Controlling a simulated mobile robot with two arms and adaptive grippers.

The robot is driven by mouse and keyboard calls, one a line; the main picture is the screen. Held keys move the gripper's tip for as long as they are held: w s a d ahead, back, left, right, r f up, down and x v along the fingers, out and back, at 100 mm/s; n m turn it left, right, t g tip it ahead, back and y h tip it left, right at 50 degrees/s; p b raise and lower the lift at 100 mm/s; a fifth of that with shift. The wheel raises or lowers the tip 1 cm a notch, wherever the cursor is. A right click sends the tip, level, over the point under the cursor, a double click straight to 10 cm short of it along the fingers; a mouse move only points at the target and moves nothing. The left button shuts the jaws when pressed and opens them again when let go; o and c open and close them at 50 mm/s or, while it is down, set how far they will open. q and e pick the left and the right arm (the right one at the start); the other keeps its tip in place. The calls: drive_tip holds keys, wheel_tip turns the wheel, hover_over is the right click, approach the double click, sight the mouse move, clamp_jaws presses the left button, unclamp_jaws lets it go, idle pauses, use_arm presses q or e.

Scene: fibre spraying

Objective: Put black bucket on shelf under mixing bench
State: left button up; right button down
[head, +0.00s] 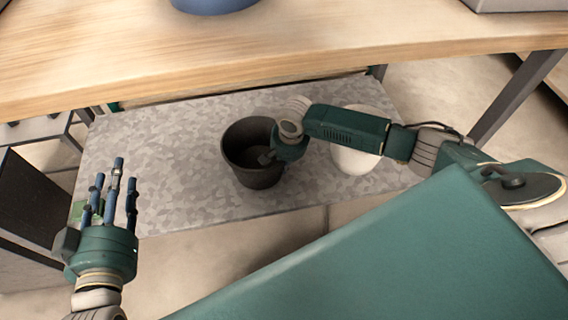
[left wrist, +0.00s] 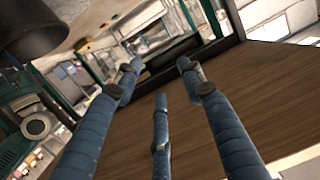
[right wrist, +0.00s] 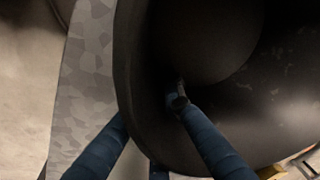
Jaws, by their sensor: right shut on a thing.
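The black bucket (head: 252,172) stands upright, open side up, at the metal shelf (head: 150,150) under the wooden mixing bench (head: 300,45). I cannot tell whether its base touches the shelf. My right gripper (head: 268,156) is shut on the bucket's right rim. In the right wrist view the bucket (right wrist: 230,60) fills most of the picture, with one blue finger inside it and others outside.
A white rounded container (head: 355,155) stands on the shelf right of the bucket, partly behind my right arm. A blue container (head: 213,4) stands on the bench top. The bench's front edge overhangs the shelf. The shelf is clear left of the bucket.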

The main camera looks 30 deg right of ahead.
drive_tip(key=c, duration=2.1)
unclamp_jaws()
drive_tip(key=shift+o, duration=1)
use_arm(q)
drive_tip(key=shift+f, duration=0.1)
use_arm(e)
drive_tip(key=shift+r, duration=0.35)
use_arm(q)
drive_tip(key=s+a+f+g+y+p, duration=0.1)
drive_tip(key=s+a+f+g+p, duration=0.1)
drive_tip(key=s+f+g, duration=0.4)
drive_tip(key=s+a+f+g+y+p, duration=0.2)
drive_tip(key=s+a+f+g, duration=0.3)
drive_tip(key=s+f, duration=0.5)
drive_tip(key=shift+s+a+f+n+g+p, duration=0.15)
drive_tip(key=shift+s+f+n+g+p, duration=0.4)
drive_tip(key=shift+s, duration=1.2)
use_arm(e)
wheel_tip(320, 180, up, 11)
drive_tip(key=s, duration=0.2)
drive_tip(key=shift+d+r, duration=0.15)
